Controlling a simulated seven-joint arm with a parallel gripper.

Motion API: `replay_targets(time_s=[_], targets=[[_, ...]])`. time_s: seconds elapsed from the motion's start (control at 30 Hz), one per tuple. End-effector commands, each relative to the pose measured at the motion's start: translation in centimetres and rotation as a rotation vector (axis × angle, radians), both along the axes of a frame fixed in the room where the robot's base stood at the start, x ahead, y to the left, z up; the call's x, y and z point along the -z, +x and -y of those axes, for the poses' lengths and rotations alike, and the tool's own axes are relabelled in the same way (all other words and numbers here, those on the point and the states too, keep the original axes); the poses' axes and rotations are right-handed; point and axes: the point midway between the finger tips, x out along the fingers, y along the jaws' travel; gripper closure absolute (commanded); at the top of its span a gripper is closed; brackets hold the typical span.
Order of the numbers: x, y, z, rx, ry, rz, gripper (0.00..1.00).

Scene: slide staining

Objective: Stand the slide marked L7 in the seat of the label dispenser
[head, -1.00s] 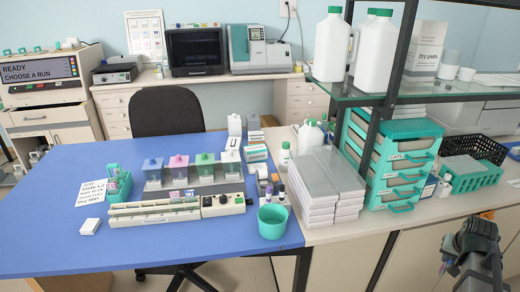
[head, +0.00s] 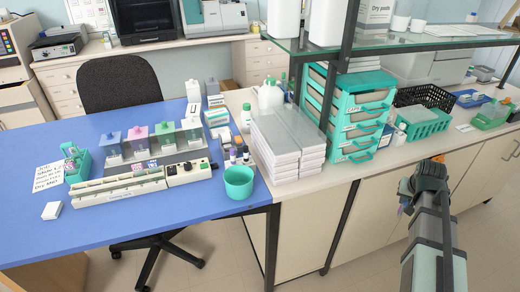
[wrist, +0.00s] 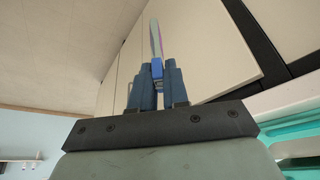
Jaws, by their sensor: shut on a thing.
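My gripper (head: 407,190) is in front of the right-hand counter's cabinets, over the floor side. In the wrist view its blue fingers (wrist: 157,70) are shut on a thin slide (wrist: 153,34), seen nearly edge-on with a pink-purple strip along one side. In the head view only a small purple patch of it shows beside the gripper. Its marking cannot be read, so I cannot tell whether it is L7. I cannot pick out the label dispenser with certainty in either view.
A blue table (head: 130,220) holds a staining station (head: 120,185) with coloured-lid jars and a teal cup (head: 239,180). Right of it, the counter bears stacked white boxes (head: 287,150), a teal drawer unit (head: 345,118), a black basket (head: 425,97) and a green container (head: 491,117). A shelf overhangs it.

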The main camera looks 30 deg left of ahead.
Motion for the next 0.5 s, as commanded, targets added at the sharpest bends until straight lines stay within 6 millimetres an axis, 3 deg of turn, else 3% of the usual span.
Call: replay_targets(time_s=[0.27, 0.5], targets=[[-0.2, -0.3, 0.0, 0.000, 0.000, 0.001, 1.00], [-1.9, -3.8, 0.0, 0.000, 0.000, 0.002, 1.00]])
